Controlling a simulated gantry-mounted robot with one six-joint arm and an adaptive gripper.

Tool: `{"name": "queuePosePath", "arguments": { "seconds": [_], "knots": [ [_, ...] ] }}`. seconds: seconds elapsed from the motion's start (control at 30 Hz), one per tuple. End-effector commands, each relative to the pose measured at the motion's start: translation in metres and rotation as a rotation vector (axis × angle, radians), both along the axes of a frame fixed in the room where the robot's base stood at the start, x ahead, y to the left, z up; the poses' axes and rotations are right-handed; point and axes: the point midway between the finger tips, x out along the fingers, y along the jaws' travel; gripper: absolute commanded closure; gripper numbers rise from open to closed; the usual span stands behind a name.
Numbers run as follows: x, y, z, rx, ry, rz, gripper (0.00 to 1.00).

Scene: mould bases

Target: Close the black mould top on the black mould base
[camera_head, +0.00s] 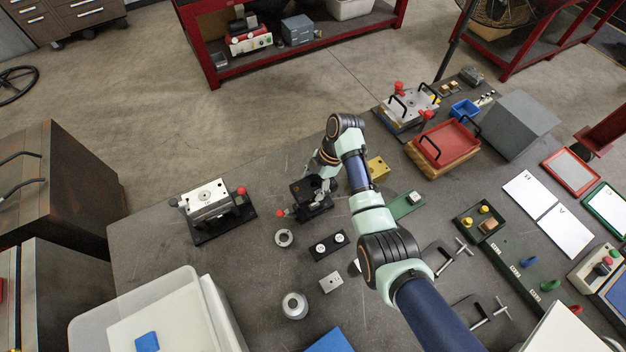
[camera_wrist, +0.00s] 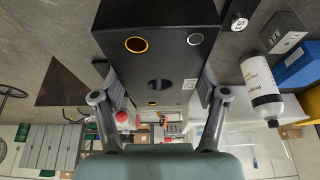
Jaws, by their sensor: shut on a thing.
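My gripper (camera_head: 319,182) is shut on the black mould top (camera_wrist: 160,58), a dark block with a round hole and a brass-ringed hole. In the wrist view the two fingers (camera_wrist: 160,95) press on its opposite sides. In the head view the mould top (camera_head: 302,188) is tilted over the black mould base (camera_head: 318,210), and my gripper and wrist hide part of it. The base lies on the grey table, with a red knob (camera_head: 281,213) at its left. I cannot tell whether top and base touch.
A silver mould on a black plate (camera_head: 207,199) stands to the left. A ring (camera_head: 284,238), a black block with two studs (camera_head: 329,245) and a round steel part (camera_head: 294,305) lie in front. A brass block (camera_head: 378,169) and green plate (camera_head: 406,205) lie right.

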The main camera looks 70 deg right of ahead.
Motion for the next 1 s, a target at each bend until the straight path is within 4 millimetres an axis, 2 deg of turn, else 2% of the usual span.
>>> {"name": "queuePosePath", "arguments": {
  "seconds": [0.17, 0.6, 1.0],
  "knots": [
    [0.001, -0.001, -0.011, -0.001, -0.001, -0.001, 0.97],
    [0.001, -0.001, -0.054, -0.003, -0.002, -0.002, 0.97],
    [0.001, -0.001, -0.059, -0.002, -0.002, -0.002, 0.97]
  ]
}}
